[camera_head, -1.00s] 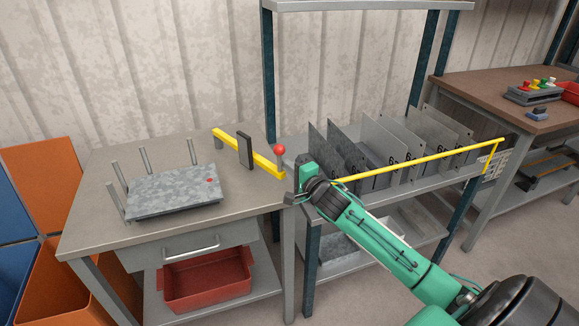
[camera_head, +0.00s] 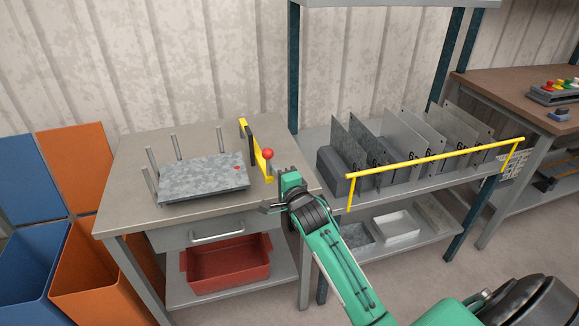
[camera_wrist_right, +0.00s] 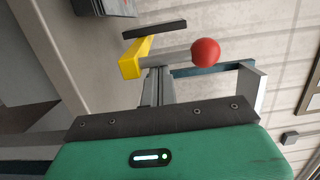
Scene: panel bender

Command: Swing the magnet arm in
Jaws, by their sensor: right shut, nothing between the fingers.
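The magnet arm is a yellow bar (camera_head: 258,160) on the right part of the grey table, with a dark block (camera_head: 250,145) on it. A grey metal sheet (camera_head: 203,180) lies left of the arm between upright posts. My right gripper (camera_head: 277,200) is shut and empty near the table's right edge, just in front of the knob end. In the right wrist view the red knob (camera_wrist_right: 205,53) and yellow bar (camera_wrist_right: 135,60) show beyond the fingers (camera_wrist_right: 158,88). I cannot tell whether they touch the arm.
A rack of upright metal sheets (camera_head: 395,143) with a yellow rail (camera_head: 435,158) stands to the right. A red bin (camera_head: 228,263) sits under the table. Blue and orange bins (camera_head: 95,285) stand left. The table front is clear.

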